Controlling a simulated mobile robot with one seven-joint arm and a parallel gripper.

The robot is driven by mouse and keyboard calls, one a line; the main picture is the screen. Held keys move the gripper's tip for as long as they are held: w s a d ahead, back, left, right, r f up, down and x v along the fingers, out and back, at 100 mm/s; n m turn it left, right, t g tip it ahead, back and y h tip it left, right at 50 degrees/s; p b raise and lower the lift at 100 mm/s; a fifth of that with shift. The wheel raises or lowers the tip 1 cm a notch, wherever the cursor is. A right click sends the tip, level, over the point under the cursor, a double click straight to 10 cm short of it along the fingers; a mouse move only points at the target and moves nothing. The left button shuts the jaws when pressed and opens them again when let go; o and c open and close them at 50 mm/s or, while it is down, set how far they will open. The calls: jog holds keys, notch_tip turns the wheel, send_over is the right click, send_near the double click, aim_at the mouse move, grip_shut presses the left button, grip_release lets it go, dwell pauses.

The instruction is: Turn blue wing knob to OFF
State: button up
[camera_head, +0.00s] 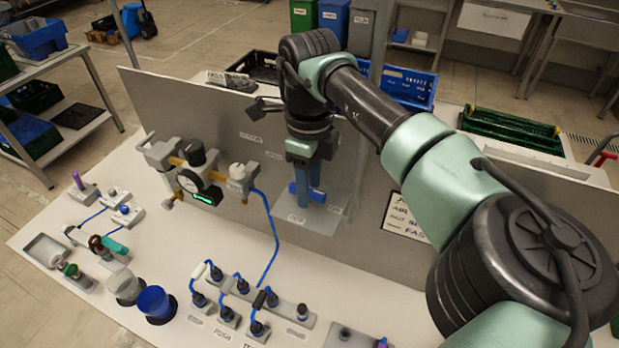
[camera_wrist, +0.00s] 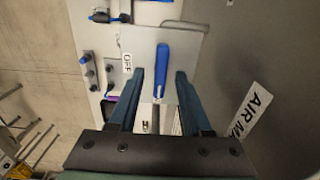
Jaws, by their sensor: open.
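The blue wing knob (camera_wrist: 163,66) sits on a light grey plate (camera_wrist: 187,42). In the wrist view its long wing runs nearly up and down the picture, and a white OFF label (camera_wrist: 127,64) lies to its left on the plate. My gripper (camera_wrist: 160,74) is open, with one finger on each side of the wing and a visible gap on both sides. Whether the fingertips reach down around the wing is hard to tell. In the head view the knob (camera_head: 317,196) shows beside and below the fingers of my gripper (camera_head: 303,181), which partly hide it.
A grey upright panel (camera_head: 150,97) stands behind the plate. A pressure gauge with valves (camera_head: 190,180) is to the left. Hoses with blue fittings (camera_head: 228,315) and a blue cup (camera_head: 155,303) occupy the front. A printed sign (camera_head: 405,218) is on the panel at right.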

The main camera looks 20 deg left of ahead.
grip_shut()
jog(key=shift+m, duration=0.4)
jog(key=m+b, duration=0.1)
jog(key=m, duration=0.7)
jog(key=shift+s+b, duration=0.1)
jog(key=shift+b, duration=0.2)
jog(key=m, duration=0.5)
jog(key=shift+a+b, duration=0.15)
jog(key=shift+b, duration=0.25)
jog(key=shift+r+m+b, duration=0.1)
jog(key=shift+m+b, duration=0.2)
jog(key=shift+m, duration=1.7)
